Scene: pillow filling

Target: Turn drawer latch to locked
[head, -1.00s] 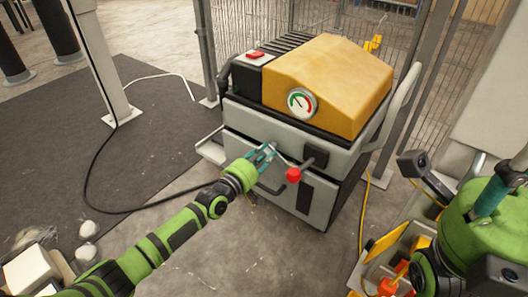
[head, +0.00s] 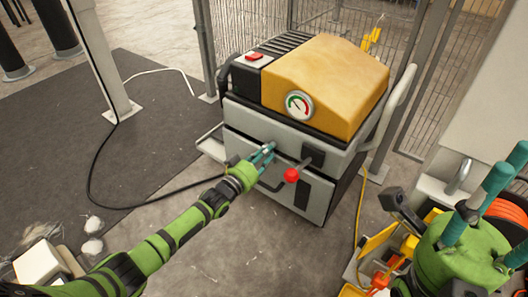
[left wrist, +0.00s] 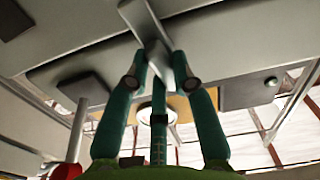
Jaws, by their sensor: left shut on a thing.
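The drawer cabinet (head: 235,117) is a grey unit with a yellow hood. My left gripper (head: 267,150) is at its upper drawer front, with teal fingers shut on the latch. In the left wrist view the latch (left wrist: 150,25) is a pale grey bar running between the fingertips (left wrist: 160,68). The fingers hide part of it, and I cannot tell whether it stands at locked. A lever with a red ball (head: 291,175) sticks out just right of the gripper. My right gripper (head: 490,195) is at the lower right, away from the cabinet; its jaw state is unclear.
A gauge (head: 299,105) and red switch (head: 254,56) are on the cabinet. A black cable (head: 150,207) crosses the floor at left. A wire fence (head: 440,85) stands behind. A bin with orange and yellow items (head: 378,262) sits at the lower right.

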